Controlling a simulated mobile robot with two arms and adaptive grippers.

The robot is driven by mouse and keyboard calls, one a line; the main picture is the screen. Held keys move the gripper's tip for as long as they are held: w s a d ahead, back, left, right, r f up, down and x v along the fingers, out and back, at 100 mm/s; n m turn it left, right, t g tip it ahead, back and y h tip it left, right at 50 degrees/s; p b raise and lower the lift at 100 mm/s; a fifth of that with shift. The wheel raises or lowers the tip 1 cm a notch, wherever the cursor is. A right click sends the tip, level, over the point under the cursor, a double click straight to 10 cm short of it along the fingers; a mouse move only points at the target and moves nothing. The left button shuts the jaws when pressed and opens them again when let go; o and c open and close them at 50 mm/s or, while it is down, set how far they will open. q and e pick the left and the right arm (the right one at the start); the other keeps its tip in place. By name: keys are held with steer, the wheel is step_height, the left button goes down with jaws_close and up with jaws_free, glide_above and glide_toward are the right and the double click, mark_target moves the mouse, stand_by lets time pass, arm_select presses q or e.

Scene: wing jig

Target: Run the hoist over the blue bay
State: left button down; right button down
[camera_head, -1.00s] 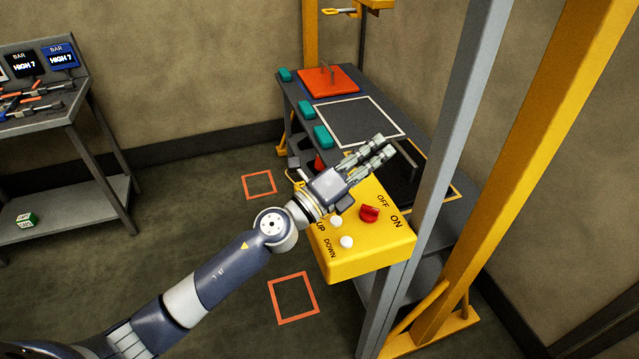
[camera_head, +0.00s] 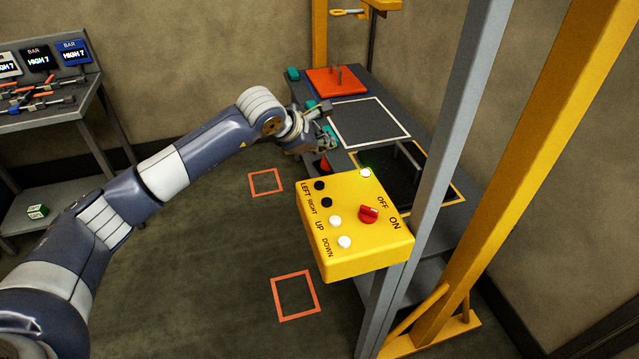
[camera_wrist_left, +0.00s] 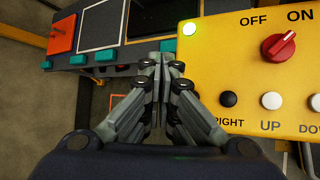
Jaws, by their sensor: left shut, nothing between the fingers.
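The yellow hoist control box (camera_head: 368,245) has a lit green lamp (camera_head: 365,173), black LEFT (camera_head: 319,185) and RIGHT (camera_head: 327,202) buttons, white UP and DOWN buttons and a red OFF/ON knob (camera_head: 369,214). In the left wrist view the knob (camera_wrist_left: 278,46) points towards ON. My left gripper (camera_head: 328,143) is shut and empty beyond the box's left end. In the left wrist view its fingertips (camera_wrist_left: 168,46) are beside the box, apart from the buttons. The hoist hook (camera_head: 348,12) hangs at the far end. The red plate (camera_head: 337,82) lies in the far bay; a thin blue edge shows beside it.
The bench has a white-outlined middle bay (camera_head: 399,135) and a yellow-outlined near bay (camera_head: 457,190). Grey and yellow posts (camera_head: 533,165) stand at the right. A tool bench (camera_head: 88,97) stands at the left. The floor between has orange squares (camera_head: 295,296).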

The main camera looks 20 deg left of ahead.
mark_target(322, 186)
steer(key=shift+a, duration=0.3)
